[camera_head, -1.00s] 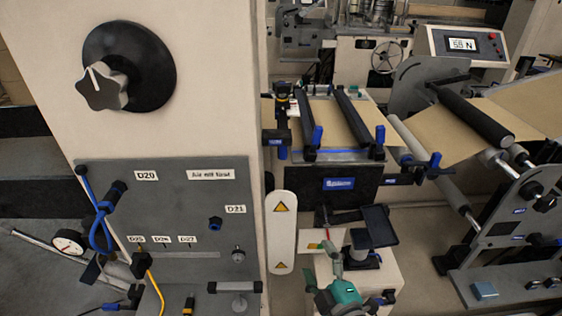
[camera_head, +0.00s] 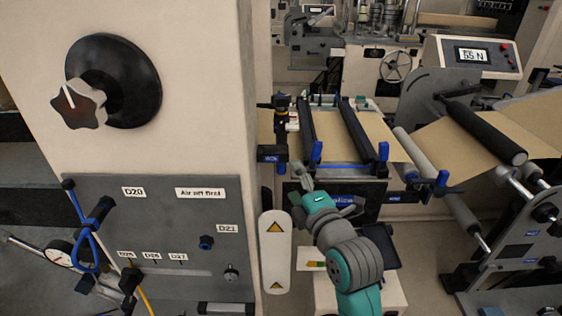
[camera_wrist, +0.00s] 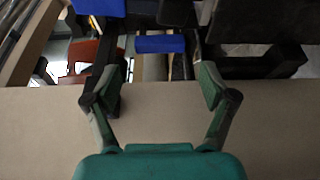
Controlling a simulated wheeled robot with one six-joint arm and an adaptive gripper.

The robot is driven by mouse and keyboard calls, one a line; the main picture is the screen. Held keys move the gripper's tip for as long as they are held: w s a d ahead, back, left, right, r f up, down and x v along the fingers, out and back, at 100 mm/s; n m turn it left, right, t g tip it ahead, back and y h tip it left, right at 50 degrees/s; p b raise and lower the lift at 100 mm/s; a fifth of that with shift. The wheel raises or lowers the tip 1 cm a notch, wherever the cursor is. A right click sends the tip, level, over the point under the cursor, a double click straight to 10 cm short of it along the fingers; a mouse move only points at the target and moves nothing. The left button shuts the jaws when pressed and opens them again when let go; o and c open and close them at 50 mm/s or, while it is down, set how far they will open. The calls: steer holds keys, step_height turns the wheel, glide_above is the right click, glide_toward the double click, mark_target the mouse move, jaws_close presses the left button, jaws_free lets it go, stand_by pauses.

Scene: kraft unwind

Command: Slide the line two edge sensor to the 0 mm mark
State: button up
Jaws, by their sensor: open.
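My gripper (camera_head: 303,172) is open in the head view, in front of the left end of the splice table (camera_head: 344,170). In the wrist view my gripper (camera_wrist: 160,85) has its two fingers spread with nothing between them. A small blue block (camera_wrist: 160,44) lies just beyond the fingertips, apart from them. A dark bracket with a yellow-marked part (camera_head: 282,102) stands at the table's left side, and a black block with a blue label (camera_head: 271,153) sits below it. I cannot tell which of these is the line two edge sensor. No 0 mm mark is readable.
A cream pillar (camera_head: 190,120) with a large knob (camera_head: 82,104) and a grey panel (camera_head: 165,270) stands close on the left. Rollers and brown web (camera_head: 455,140) are on the right.

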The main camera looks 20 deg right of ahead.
mark_target(281, 164)
steer(key=w, duration=0.8)
steer(key=shift+w+a, duration=0.3)
steer(key=shift+a, duration=0.05)
steer(key=c, duration=1.4)
steer(key=shift+s+a, duration=0.25)
steer(key=shift+s, duration=0.45)
steer(key=o, duration=1.4)
steer(key=shift+w, duration=0.1)
